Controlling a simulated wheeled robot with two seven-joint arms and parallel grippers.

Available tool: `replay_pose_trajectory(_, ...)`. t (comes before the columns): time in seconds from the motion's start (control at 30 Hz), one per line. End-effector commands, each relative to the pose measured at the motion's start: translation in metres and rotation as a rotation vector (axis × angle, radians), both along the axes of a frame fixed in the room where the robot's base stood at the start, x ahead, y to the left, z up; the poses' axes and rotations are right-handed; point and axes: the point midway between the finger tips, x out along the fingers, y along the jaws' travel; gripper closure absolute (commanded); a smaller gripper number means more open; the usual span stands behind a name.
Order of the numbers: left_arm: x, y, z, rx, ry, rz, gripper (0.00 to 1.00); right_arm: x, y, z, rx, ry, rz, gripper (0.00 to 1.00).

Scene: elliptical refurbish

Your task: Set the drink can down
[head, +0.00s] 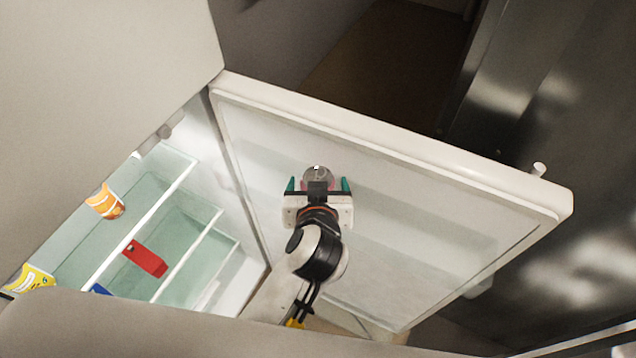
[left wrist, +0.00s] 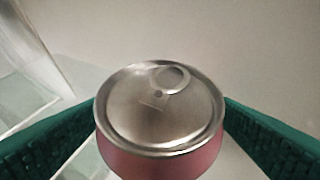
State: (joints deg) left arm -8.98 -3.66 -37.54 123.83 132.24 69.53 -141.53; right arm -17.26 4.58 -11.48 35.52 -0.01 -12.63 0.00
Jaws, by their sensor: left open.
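The drink can (head: 318,174) has a silver top and a pink-red side. In the head view it is in front of the inner face of the open fridge door (head: 400,150). The left wrist view shows the can (left wrist: 160,110) from above, its top with the pull tab facing the camera. My left gripper (head: 318,185) is open, with one green finger on each side of the can. What the can's base rests on is hidden. My right gripper is not in view.
The fridge shelves (head: 165,224) on the left hold an orange-and-white container (head: 105,203), a red item (head: 145,259) and a yellow package (head: 32,279). The open door's edge runs to the right. A dark glossy surface (head: 560,150) lies beyond it.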

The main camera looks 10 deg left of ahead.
Motion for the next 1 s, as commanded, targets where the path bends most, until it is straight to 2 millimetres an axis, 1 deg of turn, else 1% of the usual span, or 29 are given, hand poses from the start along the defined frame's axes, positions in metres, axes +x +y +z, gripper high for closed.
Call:
replay_pose_trajectory(0.03, -0.006, 0.000, 0.008, 0.004, 0.004, -0.002, 0.19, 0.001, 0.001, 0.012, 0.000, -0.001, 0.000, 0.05)
replay_pose_trajectory(0.17, -0.026, -0.004, 0.023, 0.003, 0.005, -0.003, 0.19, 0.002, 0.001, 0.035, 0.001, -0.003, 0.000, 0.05)
replay_pose_trajectory(0.3, -0.051, -0.008, 0.037, 0.003, 0.005, -0.003, 0.19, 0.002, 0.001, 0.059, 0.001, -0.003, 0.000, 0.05)
replay_pose_trajectory(0.43, -0.074, -0.012, 0.047, 0.003, 0.006, -0.003, 0.19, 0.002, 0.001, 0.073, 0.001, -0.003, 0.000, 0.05)
replay_pose_trajectory(0.47, -0.078, -0.012, 0.049, 0.003, 0.003, -0.003, 0.19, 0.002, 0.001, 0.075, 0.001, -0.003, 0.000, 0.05)
replay_pose_trajectory(0.5, -0.084, -0.014, 0.046, 0.000, 0.002, -0.002, 0.19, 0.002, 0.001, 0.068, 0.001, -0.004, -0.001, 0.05)
replay_pose_trajectory(0.6, -0.093, -0.015, 0.052, 0.000, 0.001, -0.002, 0.19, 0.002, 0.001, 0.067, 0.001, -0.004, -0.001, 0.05)
replay_pose_trajectory(0.7, -0.099, -0.016, 0.055, 0.001, 0.001, 0.000, 0.19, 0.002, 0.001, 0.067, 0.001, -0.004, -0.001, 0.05)
replay_pose_trajectory(1.0, -0.100, -0.016, 0.056, 0.002, 0.000, 0.000, 0.19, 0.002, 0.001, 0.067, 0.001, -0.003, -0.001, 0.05)
